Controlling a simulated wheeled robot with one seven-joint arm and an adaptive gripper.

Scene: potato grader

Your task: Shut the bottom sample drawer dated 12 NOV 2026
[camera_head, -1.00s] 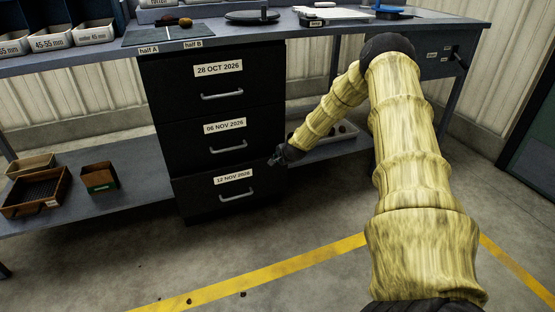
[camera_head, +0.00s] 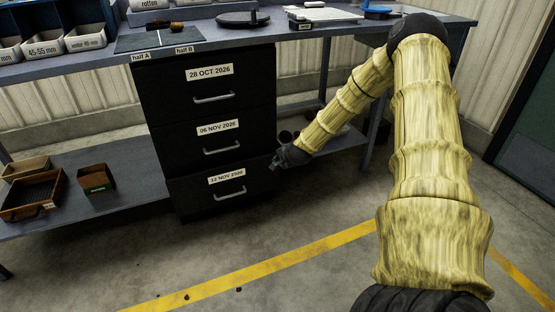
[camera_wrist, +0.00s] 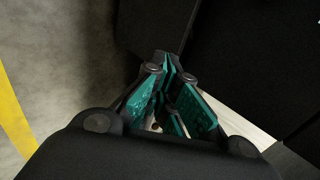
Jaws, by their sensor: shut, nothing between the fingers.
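The bottom drawer (camera_head: 202,198) is black, with a white label reading 12 NOV 2026 (camera_head: 227,176) and a grey bar handle (camera_head: 230,194). It is the lowest of three drawers under the bench. Its front looks roughly in line with the others; I cannot tell how far out it stands. My gripper (camera_head: 276,163) is just right of the drawer's upper right corner, apart from the handle. In the wrist view my gripper (camera_wrist: 170,75) has its teal-padded fingers together and empty, with dark panels ahead. Contact with the drawer cannot be made out.
The 28 OCT 2026 drawer (camera_head: 152,92) and 06 NOV 2026 drawer (camera_head: 180,150) above look shut. A lower shelf (camera_head: 120,196) at left carries small boxes. The bench top (camera_head: 290,32) overhangs. The floor in front is clear except for small dark crumbs and a yellow line (camera_head: 270,264).

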